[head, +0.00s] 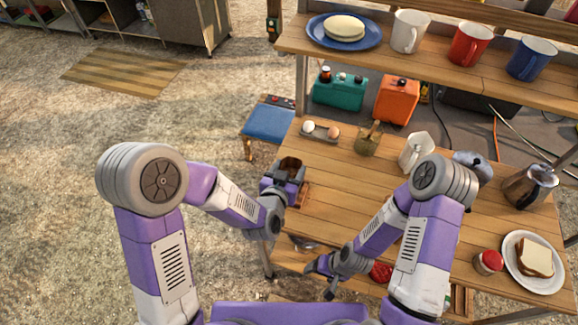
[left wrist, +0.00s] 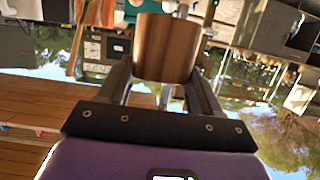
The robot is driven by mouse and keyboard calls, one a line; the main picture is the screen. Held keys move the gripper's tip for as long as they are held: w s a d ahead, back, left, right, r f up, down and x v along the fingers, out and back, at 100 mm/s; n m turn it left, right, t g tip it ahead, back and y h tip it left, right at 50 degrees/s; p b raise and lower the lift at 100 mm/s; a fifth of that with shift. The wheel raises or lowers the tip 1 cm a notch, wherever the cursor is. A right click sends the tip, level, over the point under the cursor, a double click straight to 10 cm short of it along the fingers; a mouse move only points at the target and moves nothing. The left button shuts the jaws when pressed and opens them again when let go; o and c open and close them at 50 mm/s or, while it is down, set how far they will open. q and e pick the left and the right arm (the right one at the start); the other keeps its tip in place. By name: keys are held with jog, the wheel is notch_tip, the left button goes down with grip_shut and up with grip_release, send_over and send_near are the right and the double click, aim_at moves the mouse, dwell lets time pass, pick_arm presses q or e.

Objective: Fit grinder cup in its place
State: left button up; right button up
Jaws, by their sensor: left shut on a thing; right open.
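My left gripper (head: 286,176) is shut on a brown wooden grinder cup (head: 291,163) at the left edge of the table. In the left wrist view the cup (left wrist: 168,47) sits between the two fingers (left wrist: 165,85). A brown wooden piece (head: 304,194) shows just right of and below the left gripper; the gripper partly hides it, and I cannot tell whether it is the cup's place or whether the cup touches it. My right gripper (head: 325,279) is open and empty near the table's front edge.
On the wooden table (head: 335,185) are an egg tray (head: 320,132), a jar with utensils (head: 368,140), a white pitcher (head: 416,150), a metal pot (head: 530,186), a red-lidded jar (head: 488,262) and a bread plate (head: 534,262). The table's middle is mostly clear. A shelf with mugs stands behind.

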pick_arm(q)
jog(key=shift+f+b, duration=2.45)
jog(key=shift+f, duration=1.35)
jog(key=shift+f+b, duration=0.85)
jog(key=shift+b, duration=0.1)
jog(key=o, duration=1.1)
jog(key=shift+o, duration=0.2)
